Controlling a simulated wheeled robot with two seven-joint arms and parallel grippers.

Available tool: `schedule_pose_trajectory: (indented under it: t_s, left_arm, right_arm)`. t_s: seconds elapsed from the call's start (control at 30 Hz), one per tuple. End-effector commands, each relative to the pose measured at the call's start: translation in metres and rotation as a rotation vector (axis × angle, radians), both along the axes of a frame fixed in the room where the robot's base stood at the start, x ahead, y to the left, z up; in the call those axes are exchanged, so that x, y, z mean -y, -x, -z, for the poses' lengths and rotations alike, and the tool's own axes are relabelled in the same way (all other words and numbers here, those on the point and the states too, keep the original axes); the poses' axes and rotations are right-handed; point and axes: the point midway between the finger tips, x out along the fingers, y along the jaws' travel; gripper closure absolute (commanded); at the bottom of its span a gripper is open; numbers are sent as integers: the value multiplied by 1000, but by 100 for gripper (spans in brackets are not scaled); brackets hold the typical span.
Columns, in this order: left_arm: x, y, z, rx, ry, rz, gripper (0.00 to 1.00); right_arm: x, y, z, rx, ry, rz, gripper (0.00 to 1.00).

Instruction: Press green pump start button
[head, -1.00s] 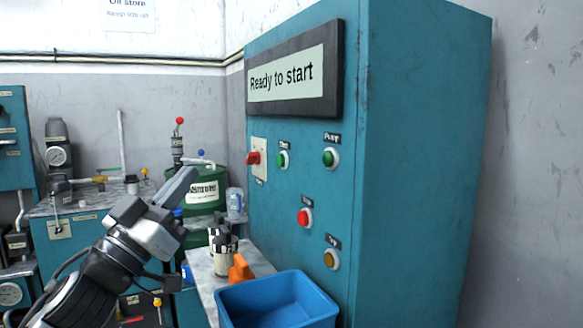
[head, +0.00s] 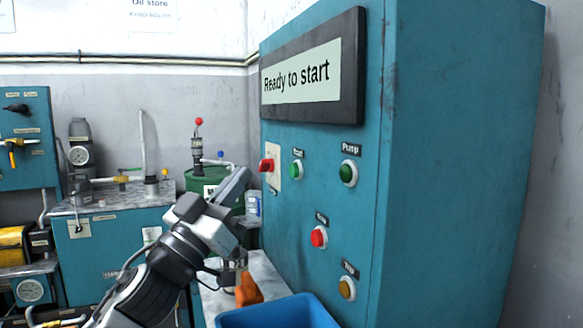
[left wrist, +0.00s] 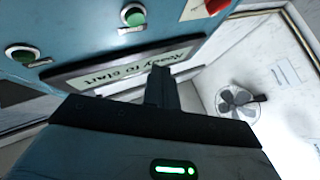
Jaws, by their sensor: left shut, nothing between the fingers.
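The green pump button (head: 348,173), under a "Pump" label, is on the front of the teal control cabinet (head: 320,195). In the left wrist view the green pump button (left wrist: 22,54) is at the upper left. A second green button (head: 296,170), with its own small label, is left of it; it also shows in the left wrist view (left wrist: 133,15). My left gripper (head: 240,180) is shut and empty, its tip left of the cabinet face and apart from both buttons. In the left wrist view the shut fingers (left wrist: 160,88) point toward the display. My right gripper is not in view.
The display (head: 303,78) reads "Ready to start". A red switch (head: 266,165), a red button (head: 319,237) and a yellow button (head: 346,289) share the panel. A blue bin (head: 280,314) and an orange object (head: 248,290) are below. A green drum (head: 198,184) stands behind my gripper.

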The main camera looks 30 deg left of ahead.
Motion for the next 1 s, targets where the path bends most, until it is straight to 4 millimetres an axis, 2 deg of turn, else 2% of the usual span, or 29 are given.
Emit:
schedule_pose_trajectory:
  t_s: [0.2, 0.4, 1.0]
  left_arm:
    - [19, -24, -2, 0, 5, 1, 100]
    - [30, -36, -1, 0, 3, 0, 100]
    - [34, -40, 0, -1, 0, -1, 100]
  right_arm:
    - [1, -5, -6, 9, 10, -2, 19]
    - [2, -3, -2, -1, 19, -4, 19]
    - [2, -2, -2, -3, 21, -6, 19]
